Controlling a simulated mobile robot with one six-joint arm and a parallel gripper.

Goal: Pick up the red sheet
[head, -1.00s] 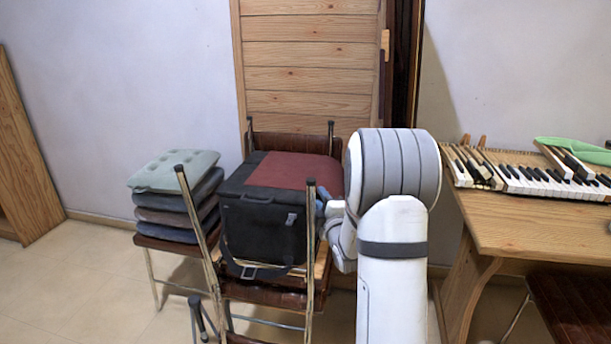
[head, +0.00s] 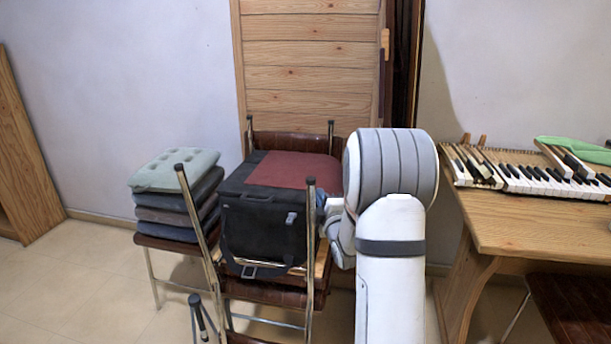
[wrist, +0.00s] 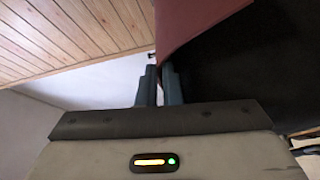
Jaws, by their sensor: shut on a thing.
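The red sheet (head: 295,170) is dark red and lies on top of a black bag (head: 262,228) that stands on stacked chairs. In the wrist view the red sheet (wrist: 190,18) fills the top, with its lower edge coming down to my gripper (wrist: 158,75). The two blue-grey fingers are close together and shut on the sheet's edge. In the head view the fingers are mostly hidden behind my arm, at the bag's right side.
A wooden table (head: 520,222) with piano keys (head: 540,178) and a green object (head: 575,148) stands at right. A wooden panel (head: 310,75) rises behind the chairs. Metal chair legs (head: 205,235) stand in front of the bag.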

